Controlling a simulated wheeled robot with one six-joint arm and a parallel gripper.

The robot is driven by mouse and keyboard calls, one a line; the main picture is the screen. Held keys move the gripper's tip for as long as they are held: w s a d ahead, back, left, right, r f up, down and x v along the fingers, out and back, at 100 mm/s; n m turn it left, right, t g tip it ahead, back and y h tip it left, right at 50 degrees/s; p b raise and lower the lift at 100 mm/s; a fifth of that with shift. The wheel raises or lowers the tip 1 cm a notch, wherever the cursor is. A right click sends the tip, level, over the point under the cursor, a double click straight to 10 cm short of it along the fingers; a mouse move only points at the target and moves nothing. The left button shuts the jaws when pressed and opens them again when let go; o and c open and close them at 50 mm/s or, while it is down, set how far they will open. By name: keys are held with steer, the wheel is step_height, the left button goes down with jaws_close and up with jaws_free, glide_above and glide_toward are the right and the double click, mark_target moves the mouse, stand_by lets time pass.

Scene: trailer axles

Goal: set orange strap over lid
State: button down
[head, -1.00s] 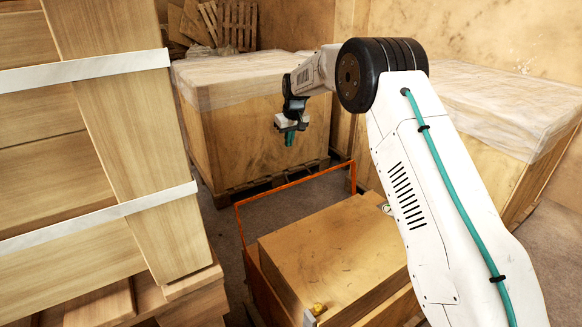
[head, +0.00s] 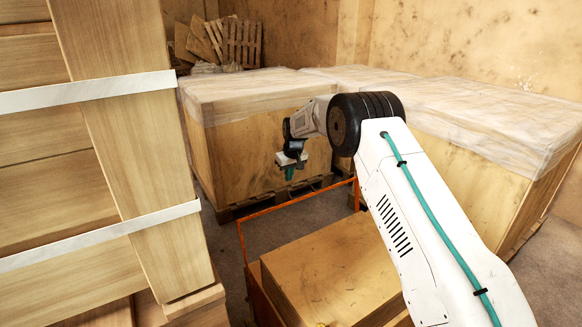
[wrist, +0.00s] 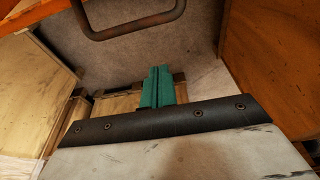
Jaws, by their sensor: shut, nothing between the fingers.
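The orange strap (head: 296,201) is a thin, angular bar with uprights in the head view. It stands raised at the far side of a wooden chest, clear of the chest's flat lid (head: 335,268). My gripper (head: 290,174) has teal fingers, which are shut and empty, pointing down. In the head view it appears just above the strap's top bar; I cannot tell the gap in depth. The wrist view shows the teal fingers (wrist: 157,88) together. A dark rusty loop (wrist: 130,35) lies beyond them there. My arm hides the chest's right side.
A tall stack of strapped planks (head: 130,150) stands close on the left. Wrapped wooden crates (head: 255,150) stand behind the chest and to the right. Broken pallets (head: 225,42) lean at the back. Bare floor shows between the chest and crates.

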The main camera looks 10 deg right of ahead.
steer(key=s, duration=0.1)
steer(key=s+f, duration=0.1)
steer(key=s+d, duration=0.1)
steer(key=shift+s+f, duration=0.15)
steer(key=shift+f, duration=0.15)
stand_by(0.4)
